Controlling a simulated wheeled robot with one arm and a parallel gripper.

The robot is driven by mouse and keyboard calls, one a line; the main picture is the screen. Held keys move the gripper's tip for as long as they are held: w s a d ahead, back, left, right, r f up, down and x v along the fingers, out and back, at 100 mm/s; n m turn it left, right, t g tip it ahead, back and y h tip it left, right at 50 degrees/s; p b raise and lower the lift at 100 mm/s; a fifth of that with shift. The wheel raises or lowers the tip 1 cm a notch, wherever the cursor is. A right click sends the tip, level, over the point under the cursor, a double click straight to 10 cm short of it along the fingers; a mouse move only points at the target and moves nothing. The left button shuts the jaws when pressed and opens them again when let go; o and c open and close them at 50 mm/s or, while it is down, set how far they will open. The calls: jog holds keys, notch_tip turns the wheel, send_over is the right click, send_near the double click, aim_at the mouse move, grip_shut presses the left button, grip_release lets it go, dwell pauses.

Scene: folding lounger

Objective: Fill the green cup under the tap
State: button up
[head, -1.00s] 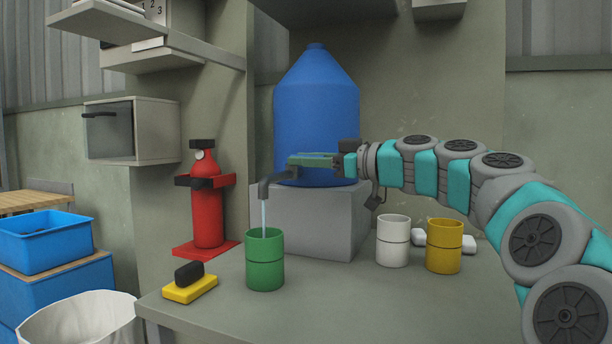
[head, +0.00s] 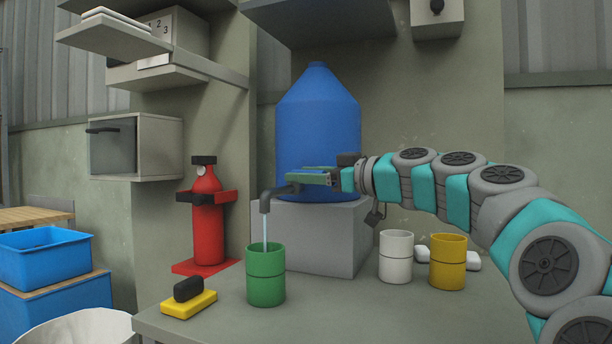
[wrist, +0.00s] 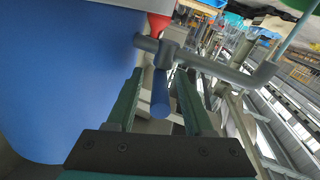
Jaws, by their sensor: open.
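The green cup (head: 265,277) stands upright on the counter under the grey tap (head: 267,199). A thin stream of water (head: 265,228) runs from the spout into the cup's mouth; the water level inside cannot be seen. The tap comes off the big blue water jug (head: 318,140). My gripper (head: 300,178) is at the tap beside the jug. In the wrist view my gripper (wrist: 160,100) is open, its two green fingers on either side of a blue tap lever (wrist: 160,95). The grey tap pipe (wrist: 205,62) crosses beyond the fingertips. I cannot tell whether the fingers touch the lever.
A white cup (head: 396,258) and a yellow cup (head: 448,262) stand to the right, below my arm. A yellow and black sponge (head: 188,302) lies left of the green cup. A red extinguisher (head: 207,225) stands behind it. The counter (head: 350,315) is clear in front.

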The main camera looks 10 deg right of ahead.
jog(key=v, duration=0.7)
jog(key=shift+s+d, duration=0.25)
jog(key=shift+s, duration=0.05)
dwell(0.8)
jog(key=m+p, duration=0.1)
jog(key=p, duration=0.2)
jog(key=w+a+m+p, duration=0.1)
jog(key=m+p, duration=0.1)
jog(key=p, duration=0.1)
jog(key=w+a+m+p, duration=0.1)
jog(key=p, duration=0.2)
jog(key=shift+r+m+p, duration=0.1)
jog(key=shift+m+p, duration=0.2)
jog(key=shift+p+x, duration=0.55)
jog(key=shift+x, duration=2.9)
